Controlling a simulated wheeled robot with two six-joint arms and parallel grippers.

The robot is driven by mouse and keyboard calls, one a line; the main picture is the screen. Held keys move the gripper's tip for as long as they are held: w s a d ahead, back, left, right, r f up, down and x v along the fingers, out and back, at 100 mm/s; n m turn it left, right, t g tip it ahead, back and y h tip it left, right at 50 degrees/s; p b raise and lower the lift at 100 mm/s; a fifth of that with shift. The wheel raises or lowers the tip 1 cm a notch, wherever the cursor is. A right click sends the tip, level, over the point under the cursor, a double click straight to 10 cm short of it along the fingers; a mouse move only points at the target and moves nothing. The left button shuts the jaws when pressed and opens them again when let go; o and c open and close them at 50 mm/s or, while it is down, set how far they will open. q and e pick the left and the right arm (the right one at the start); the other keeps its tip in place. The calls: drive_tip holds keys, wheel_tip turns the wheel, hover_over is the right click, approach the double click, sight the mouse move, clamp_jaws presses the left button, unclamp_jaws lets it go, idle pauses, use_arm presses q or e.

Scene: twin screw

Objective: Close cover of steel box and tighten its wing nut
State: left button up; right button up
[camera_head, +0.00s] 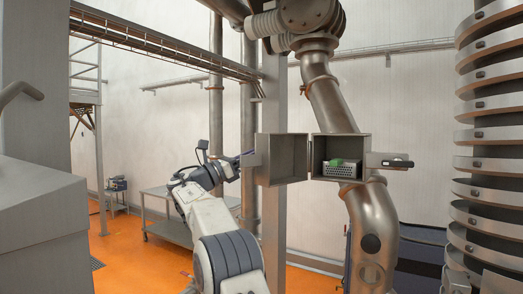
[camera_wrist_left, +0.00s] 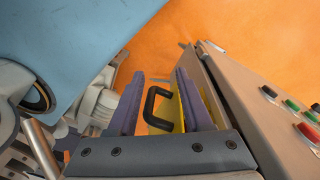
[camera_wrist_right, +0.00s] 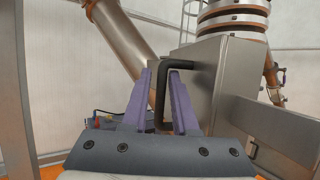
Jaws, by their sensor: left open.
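The steel box (camera_head: 340,157) stands open in the head view, with a grey part and a green part inside. Its cover (camera_head: 282,160) is swung out to the left. A plate with a dark part (camera_head: 397,163) sticks out on the right; I cannot make out a wing nut. My left gripper (camera_head: 243,158) is beside the cover's left edge. In the left wrist view its fingers are spread around a black handle (camera_wrist_left: 149,105). My right gripper (camera_wrist_right: 162,85) shows only in its wrist view, with a black handle (camera_wrist_right: 160,100) between its purple fingers; contact is unclear.
A thick bent pipe (camera_head: 335,105) runs behind the box, and a grey post (camera_head: 274,215) stands behind the cover. A coiled metal column (camera_head: 490,150) is at the right. A grey cabinet (camera_head: 45,220) stands at the left. Buttons (camera_wrist_left: 292,105) line a panel in the left wrist view.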

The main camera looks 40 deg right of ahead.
drive_tip(key=shift+s+d+r, duration=0.1)
drive_tip(key=shift+d+r, duration=0.1)
drive_tip(key=shift+d, duration=0.25)
clamp_jaws()
idle(1.1)
